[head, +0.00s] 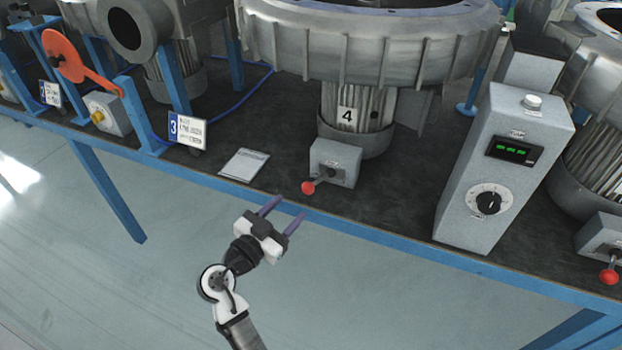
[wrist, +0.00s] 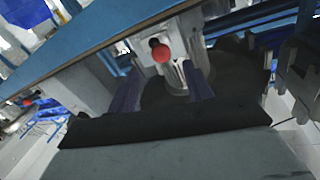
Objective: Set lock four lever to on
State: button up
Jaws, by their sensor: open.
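The lock four lever (head: 310,187) has a red ball knob and sticks out from a small grey box (head: 336,161) at the foot of the blower labelled 4 (head: 347,115). It points toward the bench's front edge, to the lower left. My gripper (head: 283,210) is open and empty, just in front of the bench edge and a little below and left of the knob, apart from it. In the wrist view the red knob (wrist: 161,53) shows beyond and between my two fingers (wrist: 162,88). The lever's position marks are too small to read.
A grey control box (head: 470,195) with a dial and green display stands to the right. Another red-knobbed lever (head: 608,276) is at the far right. The blue bench edge (head: 380,237) runs below the lever.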

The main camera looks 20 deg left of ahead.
aim_at(313, 184)
jog(key=p+x, duration=0.2)
jog(key=x, duration=0.7)
jog(key=shift+w+r+p, duration=0.15)
jog(key=shift+w+p, duration=0.25)
jog(key=shift+w+d, duration=0.15)
jog(key=shift+w, duration=0.4)
grip_shut()
